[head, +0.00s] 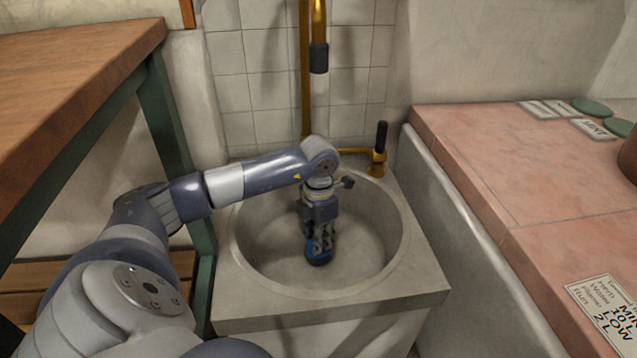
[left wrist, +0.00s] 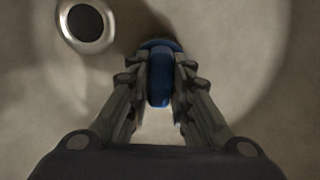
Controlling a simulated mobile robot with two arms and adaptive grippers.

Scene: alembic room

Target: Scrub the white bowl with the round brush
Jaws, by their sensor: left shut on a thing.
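My left gripper (head: 318,232) points down into the round stone basin (head: 262,238). It is shut on a blue thing (head: 319,255), which looks like the round brush, though I see no bristles. In the left wrist view the blue thing (left wrist: 160,76) is between the two fingers (left wrist: 160,84), over the pale basin floor. I cannot tell whether it touches the floor. I cannot make out a white bowl separate from the basin. My right gripper is in neither view.
A metal-rimmed drain (left wrist: 86,24) is at the upper left of the wrist view. A brass faucet pipe (head: 306,75) and a dark-handled valve (head: 379,150) stand behind the basin. A wooden table (head: 75,70) is at left, a pink tiled counter (head: 500,165) with cards at right.

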